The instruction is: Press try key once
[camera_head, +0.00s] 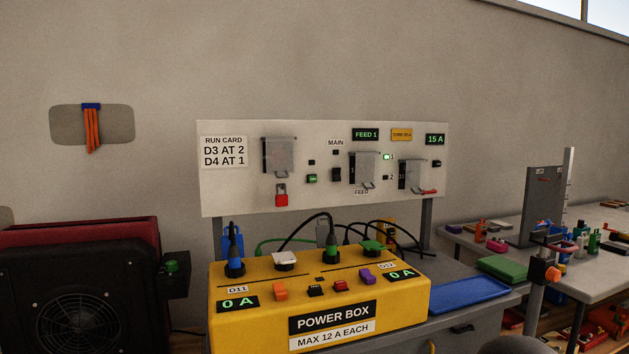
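No key labelled "try" can be read in the head view. The yellow power box (225,321) on the grey bench carries an orange key (280,291), a small black key (316,291), a red key (340,286) and a purple key (367,276) on its top. Its two displays, by D11 (238,303) and D12 (401,275), both read 0 A. The white wall panel (230,190) behind has a small green key (312,179), black switches and covered switches. Its displays read FEED 1 (365,134) and 15 A (435,139). Neither gripper is in view.
Plugs and black and green cables (300,233) rise behind the box. A blue tray (468,294) and cluttered table (590,280) lie right.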

